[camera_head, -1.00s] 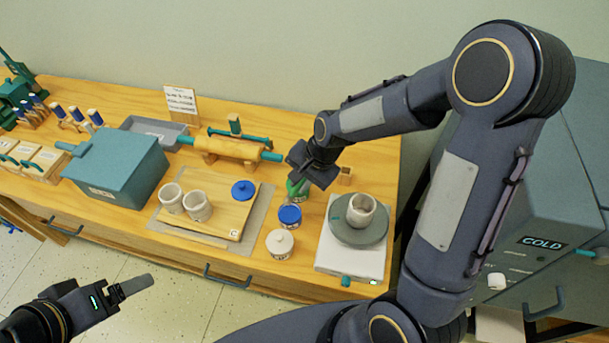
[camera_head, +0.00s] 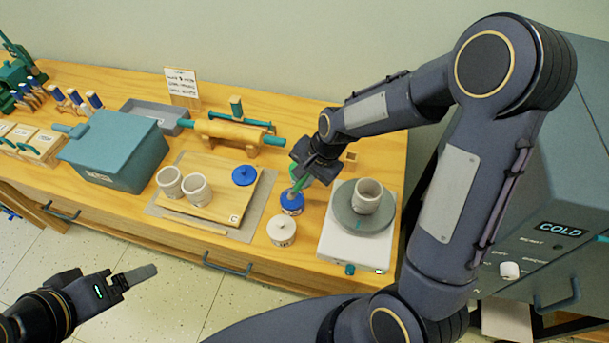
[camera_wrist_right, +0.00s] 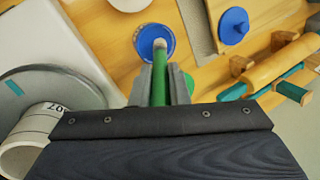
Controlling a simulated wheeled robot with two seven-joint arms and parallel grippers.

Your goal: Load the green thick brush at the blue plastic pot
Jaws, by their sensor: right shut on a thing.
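The blue plastic pot (camera_head: 292,203) stands on the wooden table, left of the turntable scale. My right gripper (camera_head: 303,178) is shut on the green thick brush (camera_head: 298,187), just above and behind the pot in the head view. In the right wrist view the brush's green handle (camera_wrist_right: 160,88) sits between the fingers. Its pale tip overlaps the blue pot (camera_wrist_right: 146,41) in that view; I cannot tell whether it touches the inside. My left gripper (camera_head: 135,277) is low at the left, over the floor and away from the table; its finger opening is unclear.
A turntable (camera_head: 350,222) with a pale cup (camera_head: 367,194) is close on the right. A board (camera_head: 222,205) with two cups and a blue lid (camera_head: 244,175) lies left. A rolling pin (camera_head: 225,137) is behind.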

